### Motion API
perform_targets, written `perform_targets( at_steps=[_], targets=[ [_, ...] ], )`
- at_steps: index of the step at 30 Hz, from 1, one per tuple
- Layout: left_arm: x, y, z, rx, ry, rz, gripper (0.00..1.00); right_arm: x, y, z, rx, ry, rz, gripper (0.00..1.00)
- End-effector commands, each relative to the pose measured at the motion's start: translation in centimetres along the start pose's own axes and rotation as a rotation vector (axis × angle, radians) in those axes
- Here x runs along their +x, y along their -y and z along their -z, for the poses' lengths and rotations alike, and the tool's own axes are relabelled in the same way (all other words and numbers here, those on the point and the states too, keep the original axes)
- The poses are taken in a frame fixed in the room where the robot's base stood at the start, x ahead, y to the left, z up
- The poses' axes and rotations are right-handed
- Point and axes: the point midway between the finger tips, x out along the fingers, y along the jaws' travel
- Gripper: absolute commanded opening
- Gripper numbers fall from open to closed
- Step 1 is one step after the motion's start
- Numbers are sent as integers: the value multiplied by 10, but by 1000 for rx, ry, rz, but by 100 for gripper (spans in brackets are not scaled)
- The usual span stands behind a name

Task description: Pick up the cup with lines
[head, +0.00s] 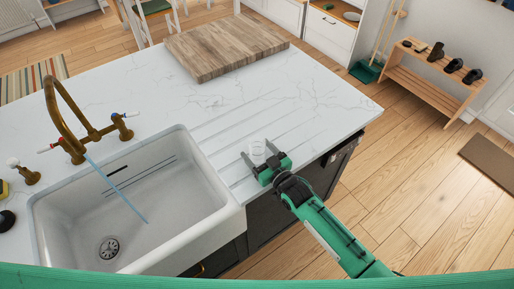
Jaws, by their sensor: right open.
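A small, pale, clear-looking cup (257,148) stands on the white counter to the right of the sink. Its line markings are too small to make out. My right gripper (259,154) is open, with one finger on each side of the cup; I cannot tell whether they touch it. The cup's lower part is partly hidden by the gripper. My left gripper is not in view.
The white sink (190,228) with a brass faucet (65,110) and running water lies to the left. A wooden cutting board (226,48) rests at the back of the counter (310,95). The counter between them is clear. A shoe rack (436,80) stands on the floor at right.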

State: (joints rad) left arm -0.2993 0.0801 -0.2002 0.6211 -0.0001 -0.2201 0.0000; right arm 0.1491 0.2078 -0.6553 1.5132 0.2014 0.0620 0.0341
Motion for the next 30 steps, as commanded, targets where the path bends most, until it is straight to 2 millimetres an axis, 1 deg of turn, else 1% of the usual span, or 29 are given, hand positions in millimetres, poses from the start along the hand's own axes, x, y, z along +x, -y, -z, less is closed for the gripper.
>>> perform_targets(
  at_steps=[7,8,9,11,12,15,16,17,25,30],
  targets=[
    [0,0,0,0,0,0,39,2,0,0,0,-1,0,71],
    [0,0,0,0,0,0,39,2,0,0,0,-1,0,69],
    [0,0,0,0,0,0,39,2,0,0,-1,-1,0,61],
    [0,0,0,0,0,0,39,2,0,0,-1,-1,0,49],
    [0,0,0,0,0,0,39,2,0,0,-1,-1,0,42],
    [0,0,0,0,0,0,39,2,0,0,-1,0,0,23],
    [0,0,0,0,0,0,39,2,0,0,-1,0,0,22],
    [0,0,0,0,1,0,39,2,0,0,-1,-1,0,19],
    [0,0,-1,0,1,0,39,2,0,1,-1,-1,0,19],
    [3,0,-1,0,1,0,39,2,0,12,-1,-3,0,19]
  ],
)
